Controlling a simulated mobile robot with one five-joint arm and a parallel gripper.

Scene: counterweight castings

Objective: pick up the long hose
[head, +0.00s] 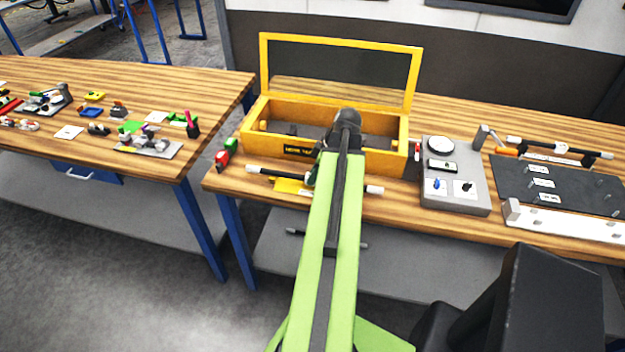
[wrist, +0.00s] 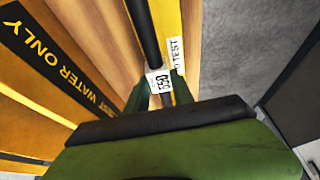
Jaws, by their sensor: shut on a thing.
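A long black hose with white ends (head: 372,189) spans left to right in front of the yellow box, near the table's front edge. In the wrist view the hose (wrist: 144,35) runs between my gripper's fingers and carries a white label with digits. My gripper (wrist: 160,88) is shut on it at the label. In the head view my green arm hides the hose's middle and most of the gripper. I cannot tell whether the hose is clear of the surface below.
An open yellow box (head: 262,141) with raised lid stands behind the hose. A yellow strip (head: 290,186) marked TEST lies beneath it. A grey gauge unit (head: 455,200) and a dark panel (head: 560,188) stand right. A similar black hose (head: 560,147) lies behind the panel.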

